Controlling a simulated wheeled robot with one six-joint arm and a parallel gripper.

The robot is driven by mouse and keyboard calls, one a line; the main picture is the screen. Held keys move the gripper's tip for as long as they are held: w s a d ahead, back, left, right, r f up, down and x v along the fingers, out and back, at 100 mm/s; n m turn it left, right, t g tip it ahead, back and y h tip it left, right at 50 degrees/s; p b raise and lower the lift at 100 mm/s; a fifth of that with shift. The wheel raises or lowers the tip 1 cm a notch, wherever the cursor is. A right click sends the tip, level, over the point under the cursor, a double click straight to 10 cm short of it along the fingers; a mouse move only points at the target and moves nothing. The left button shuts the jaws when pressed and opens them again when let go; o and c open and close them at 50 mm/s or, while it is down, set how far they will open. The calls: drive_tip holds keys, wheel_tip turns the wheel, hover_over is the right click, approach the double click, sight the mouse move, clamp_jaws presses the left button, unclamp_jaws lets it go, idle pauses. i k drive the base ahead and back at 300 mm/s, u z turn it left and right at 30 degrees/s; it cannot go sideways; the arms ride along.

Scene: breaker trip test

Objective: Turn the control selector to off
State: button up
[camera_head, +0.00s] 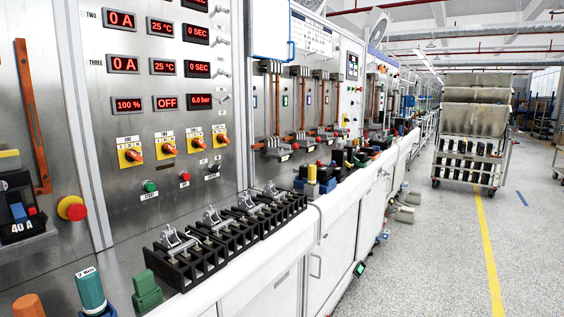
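The metal control panel fills the left of the view. It carries a row of rotary selectors with orange-red handles on yellow plates: the leftmost (131,153), the second (167,147), the third (196,142) and the rightmost (220,137). Below them are a green button (150,186), a red button (184,176) and a small dark knob (213,169). The labels are too small to read, so I cannot tell which one is the control selector or where it points. A display above the selectors reads OFF (166,103). My gripper is not in view.
Black terminal blocks with metal clamps (182,262) line the white bench ledge below the panel. A red mushroom button on yellow (72,208) is at left. A teal-capped part (91,290) stands at the front. The grey floor (440,260) at right is open, with a cart (470,145) farther back.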

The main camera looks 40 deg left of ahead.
sight(214, 169)
drive_tip(key=u, duration=0.05)
drive_tip(key=i, duration=1.2)
drive_tip(key=u, duration=1.15)
drive_tip(key=i, duration=0.75)
drive_tip(key=u, duration=0.9)
